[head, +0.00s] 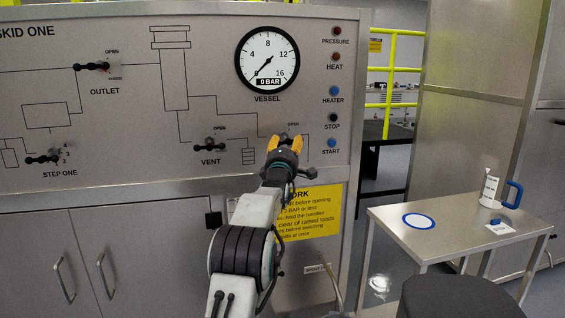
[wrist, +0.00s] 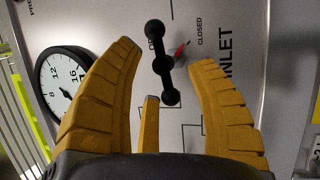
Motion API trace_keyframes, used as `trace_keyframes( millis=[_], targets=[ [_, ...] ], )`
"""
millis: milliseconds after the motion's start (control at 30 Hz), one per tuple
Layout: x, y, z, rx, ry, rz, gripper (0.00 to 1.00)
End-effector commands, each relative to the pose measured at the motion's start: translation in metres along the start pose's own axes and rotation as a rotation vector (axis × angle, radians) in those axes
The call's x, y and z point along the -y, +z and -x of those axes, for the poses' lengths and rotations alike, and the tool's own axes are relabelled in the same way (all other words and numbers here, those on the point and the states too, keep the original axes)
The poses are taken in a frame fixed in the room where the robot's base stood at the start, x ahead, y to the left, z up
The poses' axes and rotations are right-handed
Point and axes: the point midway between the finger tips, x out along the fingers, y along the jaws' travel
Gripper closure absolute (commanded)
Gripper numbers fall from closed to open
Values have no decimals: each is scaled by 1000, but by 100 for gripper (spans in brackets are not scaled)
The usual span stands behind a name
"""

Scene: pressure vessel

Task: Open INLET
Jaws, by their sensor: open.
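The INLET valve handle (wrist: 163,63) is a black bar with round knobs, running nearly up and down in the wrist view. A small red pointer (wrist: 182,50) beside it points toward the CLOSED label; OPEN is printed on the other side. My gripper (wrist: 166,58) is open, its yellow fingers on either side of the handle, with a third finger below. I see no finger closed on the bar, and cannot tell whether any touches it. In the head view my gripper (head: 285,143) is at the INLET spot and hides most of the handle.
The vessel gauge (head: 267,57) reads 0 BAR. OUTLET (head: 92,66), VENT (head: 209,146) and STEP ONE (head: 43,158) handles are on the panel to the left. Buttons and lamps (head: 333,90) lie just up and right. A side table (head: 455,240) with a jug (head: 490,190) stands right.

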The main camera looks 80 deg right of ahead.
Motion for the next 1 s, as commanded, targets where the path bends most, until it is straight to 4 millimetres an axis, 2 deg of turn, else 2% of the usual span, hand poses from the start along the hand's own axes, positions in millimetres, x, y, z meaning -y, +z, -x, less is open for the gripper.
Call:
trace_keyframes(
  millis=[700, 1000],
  targets=[
    [0, -1, 72, -2, -1, 0, 50],
    [1, -1, 89, -2, -1, 0, 50]
  ],
)
